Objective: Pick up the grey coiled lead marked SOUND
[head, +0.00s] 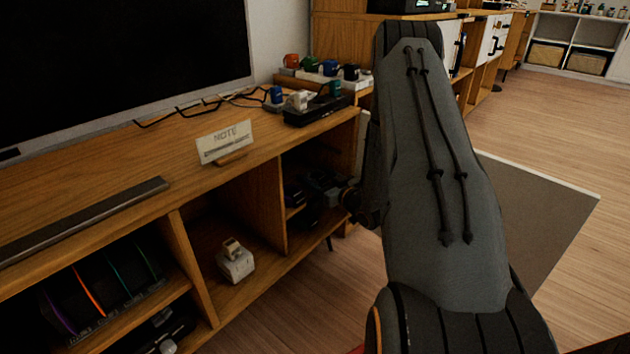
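I cannot make out a grey coiled lead or a SOUND mark anywhere in the head view. My gripper (318,190) is at the dark right-hand compartment of the wooden media cabinet (262,212), partly lost in shadow. Dark shapes lie around its fingers, and I cannot tell whether it is open or shut, or touching anything. A small pale object (236,262) with a raised top sits alone in the middle compartment, left of my gripper. Its kind and any marking are unclear.
A NOTE card (224,142), a soundbar (85,215), a TV (120,60) and a black power strip (315,108) with coloured plugs occupy the cabinet top. Upright dark items with coloured edges (90,290) fill the left compartment. Wooden floor (545,140) is open at right.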

